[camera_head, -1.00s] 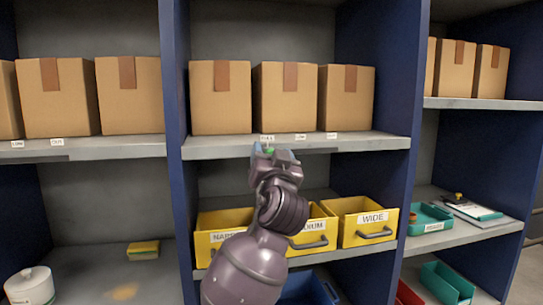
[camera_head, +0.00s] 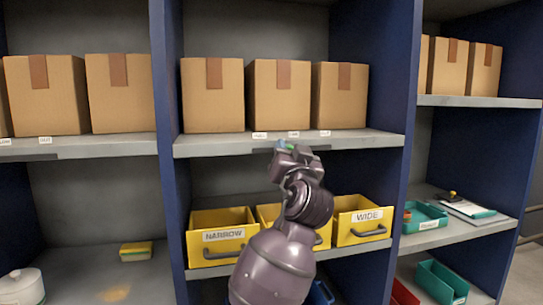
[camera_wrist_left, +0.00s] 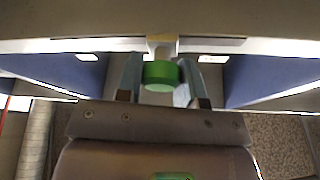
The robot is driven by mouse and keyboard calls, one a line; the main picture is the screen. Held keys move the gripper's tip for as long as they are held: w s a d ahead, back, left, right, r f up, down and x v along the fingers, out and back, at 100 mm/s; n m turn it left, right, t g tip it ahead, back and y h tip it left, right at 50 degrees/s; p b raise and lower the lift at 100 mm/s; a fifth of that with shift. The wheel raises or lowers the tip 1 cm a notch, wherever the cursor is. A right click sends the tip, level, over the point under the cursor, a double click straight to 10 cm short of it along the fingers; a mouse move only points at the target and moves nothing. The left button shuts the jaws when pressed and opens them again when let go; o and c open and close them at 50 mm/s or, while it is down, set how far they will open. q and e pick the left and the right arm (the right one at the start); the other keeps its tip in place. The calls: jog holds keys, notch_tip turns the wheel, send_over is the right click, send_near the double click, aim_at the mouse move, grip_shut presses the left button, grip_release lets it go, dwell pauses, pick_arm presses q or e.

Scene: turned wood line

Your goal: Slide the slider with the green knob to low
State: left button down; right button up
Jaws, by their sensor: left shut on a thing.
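The green knob (camera_head: 287,146) of the slider shows small at the front edge of the middle shelf, just in front of my left gripper (camera_head: 284,147). Three small labels sit above on the shelf edge: a left one (camera_head: 260,135), a middle one that seems to read LOW (camera_head: 294,134), and a right one (camera_head: 325,133). The knob stands between the left and middle labels, closer to the middle one. In the left wrist view the knob (camera_wrist_left: 161,73) is between the two fingers of my left gripper (camera_wrist_left: 158,82), which is shut on it. My right gripper is out of view.
Cardboard boxes (camera_head: 279,95) stand on the shelf (camera_head: 225,146) above the slider. Yellow drawers (camera_head: 358,220) sit on the shelf below, behind my left arm. Blue uprights (camera_head: 166,140) flank the bay. A second slider strip is at the left bay's shelf edge.

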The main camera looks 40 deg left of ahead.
pick_arm(q)
jog(key=shift+w+d, duration=0.8)
jog(key=shift+w, duration=0.15)
jog(key=c, duration=0.8)
grip_release()
jog(key=shift+o, duration=0.2)
jog(key=v, duration=1.1)
jog(key=shift+b, duration=0.35)
jog(key=shift+w+r, duration=0.1)
